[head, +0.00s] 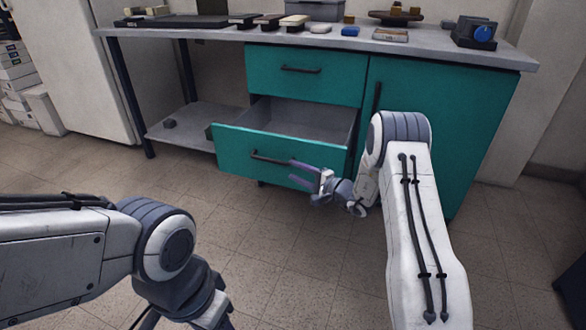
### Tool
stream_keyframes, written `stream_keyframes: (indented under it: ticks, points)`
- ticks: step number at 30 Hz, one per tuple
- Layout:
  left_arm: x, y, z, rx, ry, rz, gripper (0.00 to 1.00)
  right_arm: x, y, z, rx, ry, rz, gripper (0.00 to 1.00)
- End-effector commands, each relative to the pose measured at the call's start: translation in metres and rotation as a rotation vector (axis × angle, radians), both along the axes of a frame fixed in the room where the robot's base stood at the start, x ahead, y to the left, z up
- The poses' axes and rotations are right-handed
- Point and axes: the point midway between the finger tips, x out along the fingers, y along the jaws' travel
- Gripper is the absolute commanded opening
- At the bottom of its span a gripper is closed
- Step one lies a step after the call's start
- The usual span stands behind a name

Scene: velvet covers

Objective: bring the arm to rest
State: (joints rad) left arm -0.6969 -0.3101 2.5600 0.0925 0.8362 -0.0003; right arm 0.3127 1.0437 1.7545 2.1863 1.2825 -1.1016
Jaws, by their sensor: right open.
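My right arm (420,220) reaches in from the lower right and bends down at its elbow. My right gripper (304,175) is open in front of the pulled-out lower drawer (225,150) of a teal cabinet. Its fingers point left, towards the right end of the drawer's dark bar handle (268,159). I cannot tell whether a finger touches the handle. My left arm (80,250) comes in from the left and bends down at the bottom edge. The left gripper's fingers are not in view.
The upper drawer (285,85) and the right cabinet door (445,130) are shut. The open drawer looks empty where its inside shows. The grey worktop (225,34) carries several small items. A lower shelf (185,130) is at left. The tiled floor (270,260) in front is clear.

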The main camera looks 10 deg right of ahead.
Motion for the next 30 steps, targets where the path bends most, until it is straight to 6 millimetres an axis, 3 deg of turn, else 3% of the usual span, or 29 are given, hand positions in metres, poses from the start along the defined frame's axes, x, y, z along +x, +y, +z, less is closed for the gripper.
stream_keyframes:
  ticks: [7,11,15,19,24,27,30]
  points:
    - [0.000,0.000,0.000,0.000,0.000,0.000,0.50,-0.003,0.005,0.001,-0.004,0.010,0.019,0.47]
    - [0.000,0.000,0.000,0.000,0.000,0.000,0.50,-0.026,0.037,0.007,-0.040,0.094,0.146,0.47]
    - [0.000,0.000,0.000,0.000,0.000,0.000,0.50,-0.091,0.086,0.008,-0.170,0.280,0.388,0.47]
    - [0.000,0.000,0.000,0.000,0.000,0.000,0.50,-0.166,0.106,0.004,-0.376,0.455,0.580,0.47]
    - [0.000,0.000,0.000,0.000,0.000,0.000,0.50,-0.251,0.088,0.000,-0.726,0.598,0.731,0.47]
    - [0.000,0.000,0.000,0.000,0.000,0.000,0.50,-0.285,0.065,0.003,-0.944,0.622,0.768,0.47]
    - [0.000,0.000,0.000,0.000,0.000,0.000,0.50,-0.304,0.045,0.008,-1.130,0.604,0.779,0.47]
